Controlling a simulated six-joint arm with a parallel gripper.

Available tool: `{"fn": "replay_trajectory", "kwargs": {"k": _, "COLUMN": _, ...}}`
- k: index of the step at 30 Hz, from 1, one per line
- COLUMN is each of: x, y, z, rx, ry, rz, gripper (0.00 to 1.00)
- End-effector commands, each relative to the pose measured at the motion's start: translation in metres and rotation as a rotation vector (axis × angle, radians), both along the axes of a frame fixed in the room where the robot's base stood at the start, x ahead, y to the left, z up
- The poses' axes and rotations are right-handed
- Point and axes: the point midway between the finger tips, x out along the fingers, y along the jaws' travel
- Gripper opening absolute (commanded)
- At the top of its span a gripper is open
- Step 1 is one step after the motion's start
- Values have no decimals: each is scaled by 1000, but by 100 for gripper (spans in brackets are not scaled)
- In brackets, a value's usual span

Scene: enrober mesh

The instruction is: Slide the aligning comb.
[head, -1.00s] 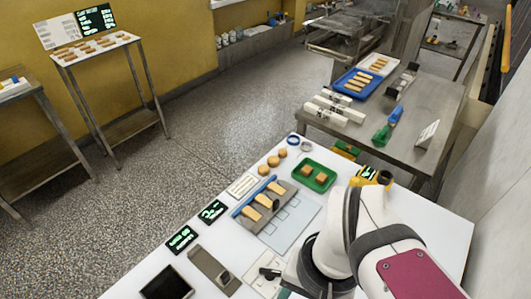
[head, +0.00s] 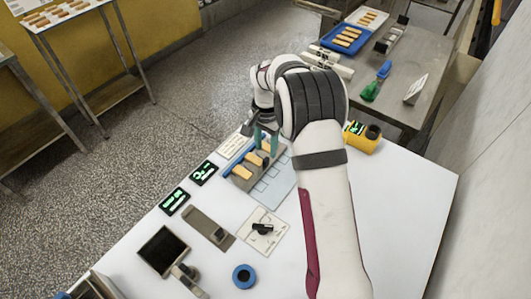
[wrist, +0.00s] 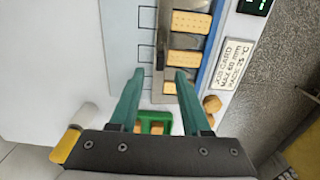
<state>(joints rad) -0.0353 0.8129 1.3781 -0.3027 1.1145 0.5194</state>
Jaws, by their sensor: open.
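The grey toothed piece (head: 262,171), which looks like the aligning comb, lies on the white table with tan biscuits (head: 242,172) between its teeth. In the wrist view the comb (wrist: 186,40) has a dark upright knob (wrist: 161,50) at its side. A blue rail (wrist: 213,48) runs along the biscuits' other ends. My gripper (head: 265,143) is over the comb's far end, with its green fingers pointing down. In the wrist view my gripper (wrist: 160,76) is open, and the knob shows beyond the gap between the fingertips. I cannot tell whether the fingers touch anything.
A pale marked plate (head: 275,187) lies beside the comb. A green tray (wrist: 156,118) with biscuits shows between my fingers in the wrist view. A yellow device (head: 362,137) stands right of my arm. Lit displays (head: 204,172) stand on the left.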

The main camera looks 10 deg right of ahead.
Motion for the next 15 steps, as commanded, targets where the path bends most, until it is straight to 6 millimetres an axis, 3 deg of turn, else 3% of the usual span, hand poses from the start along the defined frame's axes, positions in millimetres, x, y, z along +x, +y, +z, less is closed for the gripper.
{"fn": "replay_trajectory", "kwargs": {"k": 3, "x": -1, "y": 0, "z": -26, "rx": -1, "ry": 2, "rz": 0, "gripper": 48}}
{"fn": "replay_trajectory", "kwargs": {"k": 6, "x": 0, "y": 0, "z": -38, "rx": 0, "ry": 1, "rz": 0, "gripper": 48}}
{"fn": "replay_trajectory", "kwargs": {"k": 15, "x": 0, "y": 0, "z": -47, "rx": 1, "ry": -1, "rz": 0, "gripper": 48}}
